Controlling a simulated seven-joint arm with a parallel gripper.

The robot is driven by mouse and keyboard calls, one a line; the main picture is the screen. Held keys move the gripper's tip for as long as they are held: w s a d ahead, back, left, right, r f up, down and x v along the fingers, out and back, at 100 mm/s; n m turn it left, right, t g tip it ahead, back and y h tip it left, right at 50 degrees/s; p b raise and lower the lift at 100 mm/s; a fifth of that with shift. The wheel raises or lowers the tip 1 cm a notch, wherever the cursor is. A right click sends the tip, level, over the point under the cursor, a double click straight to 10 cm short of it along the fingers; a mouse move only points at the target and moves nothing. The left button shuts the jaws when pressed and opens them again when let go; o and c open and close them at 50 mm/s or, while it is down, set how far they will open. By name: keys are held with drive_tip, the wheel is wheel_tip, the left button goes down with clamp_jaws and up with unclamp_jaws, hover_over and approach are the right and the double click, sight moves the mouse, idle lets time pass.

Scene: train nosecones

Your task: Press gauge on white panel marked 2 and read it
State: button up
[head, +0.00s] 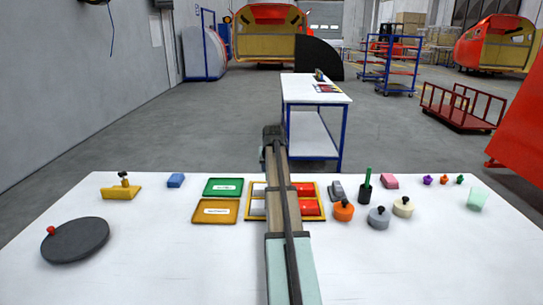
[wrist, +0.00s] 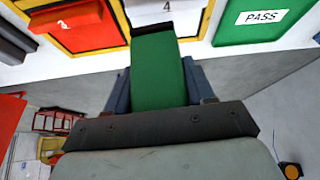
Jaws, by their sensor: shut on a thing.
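My gripper (wrist: 158,88) is shut on a green block-shaped gauge (wrist: 156,62), held between its two dark blue fingers in the wrist view. The gauge's far end overlaps the lower edge of a white panel (wrist: 185,17) marked 4. I cannot tell whether they touch. A red panel (wrist: 68,28), with a small white digit I cannot read surely, lies to its left. In the head view, my arm covers the middle of the yellow-framed panel set (head: 322,217); white panels (head: 258,208) show left of it. The fingers and gauge are hidden there. No gauge reading is visible.
A green PASS tray (head: 223,187) and an orange tray (head: 215,211) lie left of the panels. A dark round plate (head: 75,240) sits front left. The front table is clear.

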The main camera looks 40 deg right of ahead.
drive_tip(key=s+a+f+n+t+y, duration=0.1)
drive_tip(key=s+a+n+y, duration=0.1)
drive_tip(key=a+n, duration=0.3)
drive_tip(key=shift+s+a+f, duration=0.2)
drive_tip(key=shift+s+a, duration=0.4)
drive_tip(key=shift+a, duration=0.15)
drive_tip(key=shift+f, duration=0.1)
drive_tip(key=shift+f, duration=2.8)
drive_tip(key=shift+f, duration=0.65)
wheel_tip(320, 180, up, 7)
idle(0.5)
idle(1.0)
